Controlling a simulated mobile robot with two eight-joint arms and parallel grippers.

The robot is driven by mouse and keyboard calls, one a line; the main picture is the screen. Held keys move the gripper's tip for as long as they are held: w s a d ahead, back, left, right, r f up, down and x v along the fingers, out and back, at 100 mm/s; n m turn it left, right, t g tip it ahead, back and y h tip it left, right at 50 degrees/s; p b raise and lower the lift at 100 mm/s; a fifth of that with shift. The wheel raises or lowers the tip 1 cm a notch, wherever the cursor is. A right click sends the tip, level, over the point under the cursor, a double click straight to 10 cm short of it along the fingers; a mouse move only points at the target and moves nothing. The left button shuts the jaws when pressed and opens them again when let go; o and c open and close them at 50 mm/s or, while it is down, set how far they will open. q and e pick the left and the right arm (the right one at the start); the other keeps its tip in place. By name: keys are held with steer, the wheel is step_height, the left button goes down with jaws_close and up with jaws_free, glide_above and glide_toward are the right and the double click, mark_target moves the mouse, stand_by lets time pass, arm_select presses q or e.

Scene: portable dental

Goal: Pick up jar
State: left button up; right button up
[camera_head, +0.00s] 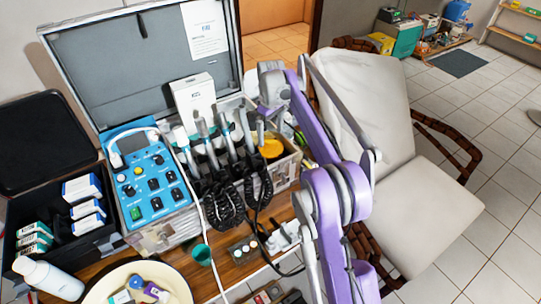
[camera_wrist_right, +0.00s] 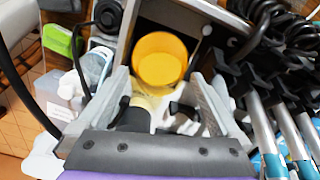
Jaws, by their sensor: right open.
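The likely jar is the round yellow-orange container (camera_head: 271,148) at the right end of the open case; no other jar is clear. In the right wrist view the yellow container (camera_wrist_right: 160,58) sits in a case compartment, just beyond my right gripper. My right gripper (camera_wrist_right: 165,82) is open, with its grey fingers on either side of the container's near edge. I see nothing held between them. In the head view, my purple right arm (camera_head: 325,200) reaches over the case and partly hides this area. My left gripper is not in view.
Dental handpieces with black coiled hoses (camera_head: 230,195) stand left of the yellow container. The blue control unit (camera_head: 150,180) is farther left. A white box (camera_head: 193,98) stands behind. A cream bowl (camera_head: 175,280) holds small bottles in front. A padded chair (camera_head: 425,215) is at right.

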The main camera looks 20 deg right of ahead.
mark_target(271, 152)
steer(key=shift+f, duration=1.4)
jaws_close()
